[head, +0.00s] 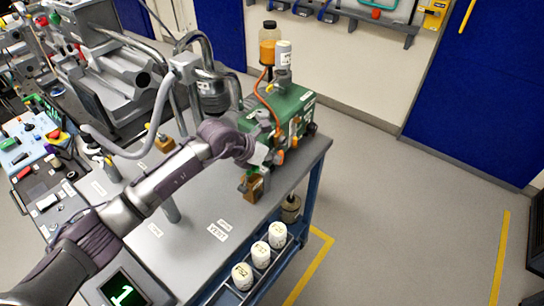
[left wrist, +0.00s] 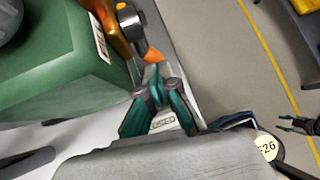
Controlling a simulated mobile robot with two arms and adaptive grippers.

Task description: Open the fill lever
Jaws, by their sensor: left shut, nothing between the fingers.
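My left gripper (head: 264,158) is at the front of the green pump box (head: 292,112) on the grey bench. In the left wrist view my left gripper (left wrist: 157,92) has its teal-padded fingers together with nothing between them. An orange lever tip (left wrist: 153,56) is just beyond the fingers, beside a copper-coloured fitting (left wrist: 107,20) on the green box. I cannot tell whether the fingers touch it, or which lever is the fill lever. An orange handle (head: 278,157) shows beside the gripper in the head view. A dark two-pronged shape, apparently my right gripper (left wrist: 285,123), shows at the right edge with prongs apart.
A brass block (head: 253,188) stands below my left gripper near the bench edge. Several white labelled jars (head: 260,254) stand in a rack along that edge. A bottle of orange liquid (head: 268,45) stands behind the green box. The floor (head: 400,210) to the right is clear.

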